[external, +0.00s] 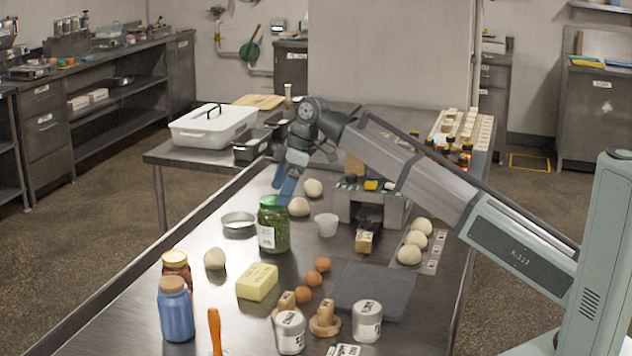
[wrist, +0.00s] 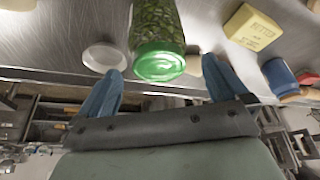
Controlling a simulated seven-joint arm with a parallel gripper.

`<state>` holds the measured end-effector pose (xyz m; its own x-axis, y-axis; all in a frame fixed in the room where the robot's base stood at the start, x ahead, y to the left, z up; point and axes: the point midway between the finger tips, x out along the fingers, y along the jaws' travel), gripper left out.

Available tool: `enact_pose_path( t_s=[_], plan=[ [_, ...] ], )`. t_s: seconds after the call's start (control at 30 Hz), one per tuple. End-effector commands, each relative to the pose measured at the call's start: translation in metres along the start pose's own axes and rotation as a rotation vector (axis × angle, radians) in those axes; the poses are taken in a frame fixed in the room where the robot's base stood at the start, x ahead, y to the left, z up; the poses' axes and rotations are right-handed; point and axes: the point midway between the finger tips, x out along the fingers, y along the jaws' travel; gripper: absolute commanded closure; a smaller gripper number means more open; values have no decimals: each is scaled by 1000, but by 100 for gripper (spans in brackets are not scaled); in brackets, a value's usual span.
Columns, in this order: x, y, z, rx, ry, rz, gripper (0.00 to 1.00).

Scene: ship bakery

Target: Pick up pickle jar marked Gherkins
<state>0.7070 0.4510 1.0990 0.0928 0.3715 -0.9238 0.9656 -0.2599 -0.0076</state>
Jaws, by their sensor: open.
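A glass jar of green pieces with a green lid and white label (external: 273,228) stands upright on the steel table. Its label is too small to read. My gripper (external: 285,190) is just above and behind the jar's lid in the external view, its blue fingers pointing down. In the wrist view, the jar (wrist: 157,30) lies between the two open fingers of my gripper (wrist: 162,68), its green lid toward the palm. The gripper is open and holds nothing. I cannot tell whether a finger touches the jar.
Yellow butter (external: 257,282) lies in front. A red jar (external: 176,264) and a blue jar (external: 174,309) stand front left.

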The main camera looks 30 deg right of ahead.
Motion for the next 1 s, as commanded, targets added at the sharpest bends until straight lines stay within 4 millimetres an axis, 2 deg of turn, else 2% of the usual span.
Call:
enact_pose_path(
  t_s=[0.33,0.67,0.9,1.0],
  plan=[
    [17,1,-1,0,-1,-1,0],
    [56,3,-2,0,-1,-1,0],
    [58,3,-2,0,0,0,0],
    [58,3,-2,0,0,0,9]
  ],
)
